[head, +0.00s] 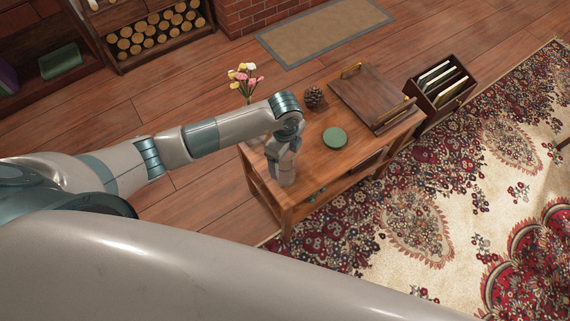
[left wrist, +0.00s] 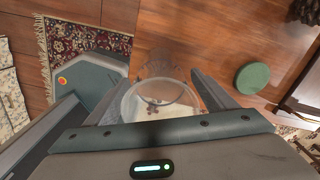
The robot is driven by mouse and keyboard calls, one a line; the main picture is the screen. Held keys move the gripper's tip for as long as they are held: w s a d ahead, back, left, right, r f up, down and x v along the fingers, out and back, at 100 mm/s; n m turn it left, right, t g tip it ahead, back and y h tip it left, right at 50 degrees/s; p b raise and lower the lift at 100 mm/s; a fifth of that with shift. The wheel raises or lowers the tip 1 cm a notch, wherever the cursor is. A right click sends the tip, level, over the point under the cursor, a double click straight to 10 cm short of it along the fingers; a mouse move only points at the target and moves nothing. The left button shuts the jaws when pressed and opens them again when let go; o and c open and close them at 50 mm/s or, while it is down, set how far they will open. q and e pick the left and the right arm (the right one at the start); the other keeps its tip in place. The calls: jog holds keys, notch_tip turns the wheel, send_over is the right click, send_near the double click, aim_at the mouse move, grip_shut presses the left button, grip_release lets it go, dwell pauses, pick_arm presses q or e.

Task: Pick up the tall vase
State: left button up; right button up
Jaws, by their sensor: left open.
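In the left wrist view a clear glass vessel (left wrist: 160,92), which looks like the tall vase, stands between the fingers of my left gripper (left wrist: 155,100). I see it from above, its round rim close to the camera. The fingers are apart, one on each side of it; I cannot tell whether either touches it. In the head view my left gripper (head: 283,178) points down over the near left end of the wooden table (head: 313,176), and the glass is hidden there by my arm. My right gripper is out of view.
On the table are a green disc (head: 335,138), a pinecone (head: 314,96) and a wooden tray (head: 368,95) with brass handles. Pink and yellow flowers (head: 244,78) rise behind my arm. A dark file box (head: 440,85) stands beyond the table, and a patterned rug (head: 420,225) lies at right.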

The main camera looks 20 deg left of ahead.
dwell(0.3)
pick_arm(q)
jog(key=c, duration=1.8)
jog(key=shift+c, duration=0.2)
jog(key=shift+r, duration=0.15)
